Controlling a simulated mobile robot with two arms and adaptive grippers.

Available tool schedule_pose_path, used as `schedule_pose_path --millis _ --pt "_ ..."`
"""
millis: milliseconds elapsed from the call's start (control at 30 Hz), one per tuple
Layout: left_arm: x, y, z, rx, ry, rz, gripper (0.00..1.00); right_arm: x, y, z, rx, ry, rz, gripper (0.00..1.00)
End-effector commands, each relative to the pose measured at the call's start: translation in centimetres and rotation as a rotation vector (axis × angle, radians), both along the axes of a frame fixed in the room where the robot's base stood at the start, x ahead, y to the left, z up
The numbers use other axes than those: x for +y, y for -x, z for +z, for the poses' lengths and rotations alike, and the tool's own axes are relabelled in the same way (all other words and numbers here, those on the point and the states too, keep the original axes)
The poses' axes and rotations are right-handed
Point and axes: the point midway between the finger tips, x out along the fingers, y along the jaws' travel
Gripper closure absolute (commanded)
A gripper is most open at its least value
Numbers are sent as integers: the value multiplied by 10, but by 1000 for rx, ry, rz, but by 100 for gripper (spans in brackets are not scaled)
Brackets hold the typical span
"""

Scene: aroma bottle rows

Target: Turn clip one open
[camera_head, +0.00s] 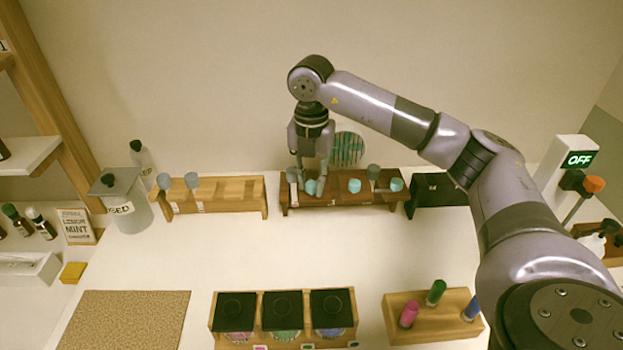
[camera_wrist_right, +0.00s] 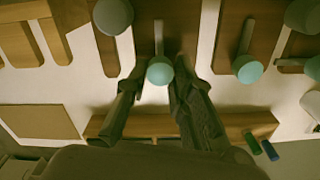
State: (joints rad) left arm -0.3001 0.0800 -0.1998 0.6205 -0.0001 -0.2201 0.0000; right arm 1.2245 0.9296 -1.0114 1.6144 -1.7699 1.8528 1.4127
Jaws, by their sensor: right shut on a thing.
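A dark brown rack (camera_head: 335,204) stands against the back wall and bears a row of grey and teal round-headed clips. My right gripper (camera_head: 311,182) points down over its left part, shut on a teal clip head (camera_head: 310,187). In the right wrist view this teal head (camera_wrist_right: 159,70) sits between the two fingertips (camera_wrist_right: 158,82), with a thin stem behind it. Other teal heads (camera_head: 354,185) and a grey head (camera_head: 373,172) stand to the right. A grey head (camera_head: 292,175) is just left of the gripper. No readable number marks clip one. My left gripper is out of view.
A light wooden rack (camera_head: 215,205) with grey heads is to the left, a black block (camera_head: 437,192) to the right. In front stand black-lidded boxes (camera_head: 282,312) and a wooden holder (camera_head: 402,306) with coloured vials. The white tabletop (camera_head: 310,250) between is clear.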

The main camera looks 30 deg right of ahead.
Motion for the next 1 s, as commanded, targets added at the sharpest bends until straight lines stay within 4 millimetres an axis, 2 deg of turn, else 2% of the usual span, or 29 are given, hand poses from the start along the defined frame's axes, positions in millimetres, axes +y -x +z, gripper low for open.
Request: schedule_pose_path --millis 467,500,800,1000 --pt "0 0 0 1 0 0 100 -1 -2 3 -10 0 -18 100" --pt "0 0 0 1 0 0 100 -1 -2 3 -10 0 -18 76" --pt "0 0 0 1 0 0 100 -1 -1 1 -4 0 -15 57" --pt "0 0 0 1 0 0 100 0 -1 1 -3 0 -14 57"
